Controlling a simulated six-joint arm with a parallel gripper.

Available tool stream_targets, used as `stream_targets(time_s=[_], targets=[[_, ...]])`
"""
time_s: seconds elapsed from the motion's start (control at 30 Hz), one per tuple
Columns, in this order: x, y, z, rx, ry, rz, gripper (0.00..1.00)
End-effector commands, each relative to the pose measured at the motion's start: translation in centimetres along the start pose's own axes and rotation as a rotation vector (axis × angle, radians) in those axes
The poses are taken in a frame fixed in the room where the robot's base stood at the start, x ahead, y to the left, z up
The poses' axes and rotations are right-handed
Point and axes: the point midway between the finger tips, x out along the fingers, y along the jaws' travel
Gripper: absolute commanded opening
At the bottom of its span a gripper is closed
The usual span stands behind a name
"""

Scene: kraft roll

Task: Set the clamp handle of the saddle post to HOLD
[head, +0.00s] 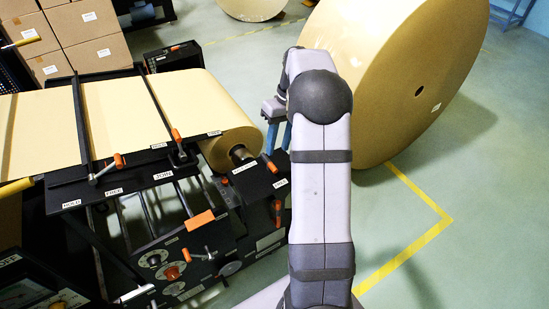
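My gripper (276,148) points down at the right end of the black machine, with two blue fingers apart. It looks open, with nothing visible between the fingers. Just below the fingertips is an orange-tipped handle (271,166) on a black block (252,182) beside the roll's core end, probably the saddle post. White labels lie either side of this handle, too small to read. I cannot tell whether the fingers touch it. Another orange-tipped handle (118,160) sits left on the machine, near plates reading HOLD (71,204) and FREE (113,192).
A kraft roll (215,115) lies on the machine left of my gripper. A huge kraft roll (400,80) stands behind my arm. Other orange handles (176,135) and a dial panel (170,265) are nearby. Boxes (85,30) stand back left. Floor at right is clear.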

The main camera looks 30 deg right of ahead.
Motion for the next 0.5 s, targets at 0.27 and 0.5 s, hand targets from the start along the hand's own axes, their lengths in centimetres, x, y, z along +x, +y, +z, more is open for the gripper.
stream_targets(time_s=[0.27,0.5], targets=[[0.9,0.0,0.0,0.0,-0.002,-0.002,0.33],[3.8,-0.1,0.1,0.0,-0.004,-0.002,0.33]])
